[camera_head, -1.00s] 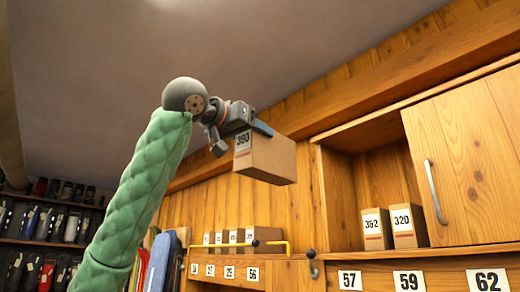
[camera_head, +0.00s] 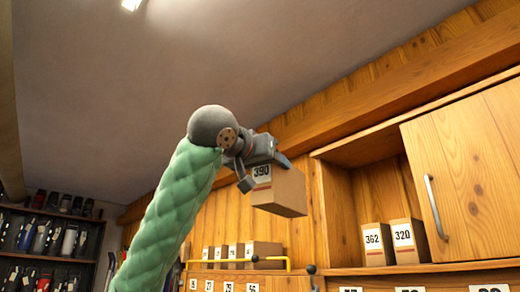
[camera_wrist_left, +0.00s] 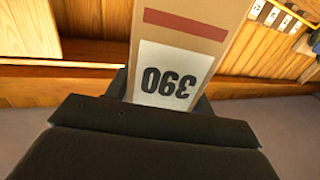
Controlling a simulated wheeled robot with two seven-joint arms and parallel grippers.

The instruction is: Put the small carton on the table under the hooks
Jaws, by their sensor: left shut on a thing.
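The small carton (camera_head: 281,190) is brown cardboard with a white label reading 390. My left gripper (camera_head: 275,160) is shut on it and holds it up in the air, in front of the wooden wall. In the left wrist view the carton (camera_wrist_left: 192,30) shows upside down, its label and red stripe close to the gripper (camera_wrist_left: 160,100). The hooks and the table under them cannot be made out in these frames. My right gripper is not in view.
An open cupboard compartment (camera_head: 340,215) holds cartons labelled 362 (camera_head: 377,244) and 320 (camera_head: 408,240), beside a wooden door with a metal handle (camera_head: 436,207). A lower shelf with a yellow rail (camera_head: 235,261) holds several small cartons. A dark rack (camera_head: 45,235) stands at far left.

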